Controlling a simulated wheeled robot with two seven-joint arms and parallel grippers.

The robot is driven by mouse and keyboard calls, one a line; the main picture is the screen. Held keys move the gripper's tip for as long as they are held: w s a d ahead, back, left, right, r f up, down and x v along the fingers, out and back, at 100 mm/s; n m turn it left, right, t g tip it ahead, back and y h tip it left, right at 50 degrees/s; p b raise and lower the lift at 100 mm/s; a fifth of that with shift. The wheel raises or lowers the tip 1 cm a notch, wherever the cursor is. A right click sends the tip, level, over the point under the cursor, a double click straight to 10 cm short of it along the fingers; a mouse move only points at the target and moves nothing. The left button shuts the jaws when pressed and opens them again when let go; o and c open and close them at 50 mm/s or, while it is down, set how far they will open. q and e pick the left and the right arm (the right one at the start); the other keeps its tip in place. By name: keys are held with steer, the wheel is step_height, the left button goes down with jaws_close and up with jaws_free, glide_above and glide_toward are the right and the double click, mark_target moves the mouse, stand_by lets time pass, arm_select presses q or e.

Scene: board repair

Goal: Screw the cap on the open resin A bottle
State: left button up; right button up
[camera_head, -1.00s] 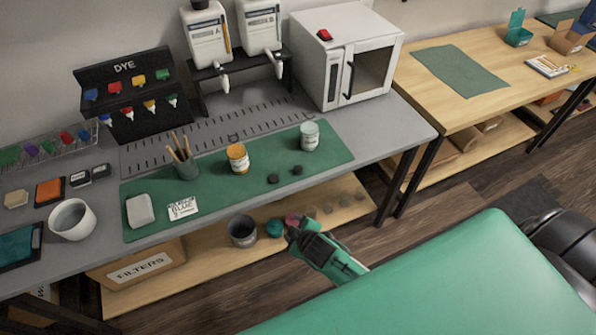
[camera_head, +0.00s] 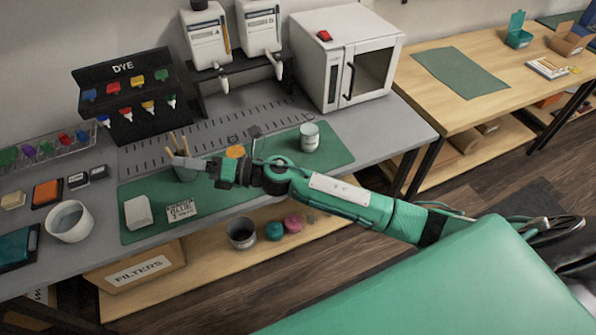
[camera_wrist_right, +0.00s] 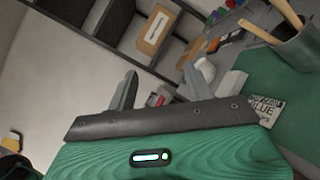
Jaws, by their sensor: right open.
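Two jars stand on the green mat (camera_head: 334,153) in the head view. One is amber (camera_head: 235,151), mostly hidden behind my right arm, with its top showing. The other is pale green and white (camera_head: 310,137), upright at the mat's right end. Their labels are too small to read. The small dark caps seen earlier on the mat are now hidden behind my right arm. My right gripper (camera_head: 180,161) is above the mat's left part, by the cup of sticks (camera_head: 186,174), left of the amber jar. Its fingers (camera_wrist_right: 158,78) are apart and empty. My left gripper is out of view.
A white block (camera_head: 138,212) and a printed card (camera_head: 181,210) lie on the mat's front left. A white bowl (camera_head: 70,220) stands farther left. The dye rack (camera_head: 125,100), dispensers (camera_head: 205,45) and white oven (camera_head: 345,60) line the back.

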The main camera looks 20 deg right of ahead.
steer(key=s+d+f+n+g+h, duration=0.1)
steer(key=d+f+n+g+h, duration=0.3)
steer(key=n, duration=0.5)
steer(key=d+f+n+g+h, duration=0.2)
steer(key=f+n+g+h, duration=0.1)
steer(key=n+g, duration=0.4)
steer(key=w+d+n+h, duration=0.2)
steer(key=d+h, duration=0.3)
steer(key=d, duration=0.5)
steer(key=w+d+r+n+t+h, duration=0.1)
steer(key=d+h, duration=0.4)
steer(key=d, duration=0.6)
steer(key=shift+w+d+r+n+b, duration=0.2)
steer(key=shift+w+d+n+b, duration=0.1)
steer(key=shift+w+n, duration=0.75)
steer(key=shift+s+a, duration=0.1)
steer(key=shift+s, duration=0.05)
